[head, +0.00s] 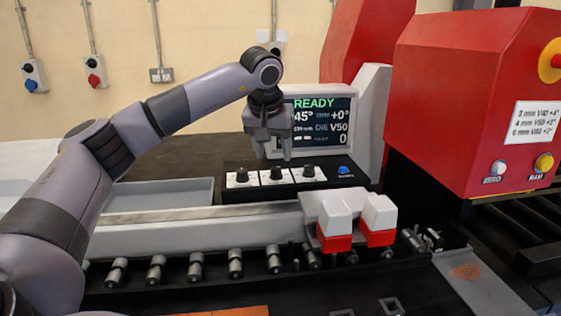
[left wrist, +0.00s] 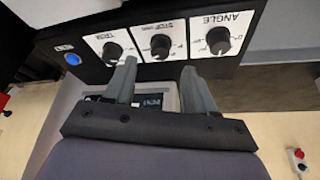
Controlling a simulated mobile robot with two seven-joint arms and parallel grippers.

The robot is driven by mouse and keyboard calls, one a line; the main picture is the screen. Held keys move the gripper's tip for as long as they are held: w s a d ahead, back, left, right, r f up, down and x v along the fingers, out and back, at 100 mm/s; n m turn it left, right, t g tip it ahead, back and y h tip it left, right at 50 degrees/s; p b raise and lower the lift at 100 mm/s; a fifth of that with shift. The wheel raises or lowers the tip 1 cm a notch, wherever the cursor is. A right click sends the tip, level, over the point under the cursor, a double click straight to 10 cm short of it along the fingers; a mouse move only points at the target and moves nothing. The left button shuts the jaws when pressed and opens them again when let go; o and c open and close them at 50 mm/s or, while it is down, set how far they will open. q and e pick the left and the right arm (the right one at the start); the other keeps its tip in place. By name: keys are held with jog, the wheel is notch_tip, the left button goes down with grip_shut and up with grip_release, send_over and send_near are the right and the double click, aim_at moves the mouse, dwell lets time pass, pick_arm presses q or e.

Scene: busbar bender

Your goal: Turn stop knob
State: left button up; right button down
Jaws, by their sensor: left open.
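The stop knob (head: 276,172) is the middle of the three black knobs on white plates on the black control box. In the left wrist view the stop knob (left wrist: 160,45) sits under its STOP label, with a pointer-like ridge. My left gripper (head: 273,156) is open, pointing down just above the middle knob. In the left wrist view the left gripper (left wrist: 158,66) has its two fingers apart, with the stop knob ahead between their tips. Nothing is between the fingers, and they seem apart from the knob. My right gripper is not in view.
The angle knob (left wrist: 218,38) and trim knob (left wrist: 112,50) flank the stop knob. A blue button (head: 344,170) is beside them. The READY display (head: 320,120) stands close behind the gripper. White-and-red blocks (head: 335,225) stand in front, and a red machine housing (head: 470,100) is at right.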

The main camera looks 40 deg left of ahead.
aim_at(276, 168)
pick_arm(q)
jog(key=shift+p+x, duration=0.3)
jog(key=shift+x, duration=2.3)
jog(key=c, duration=1)
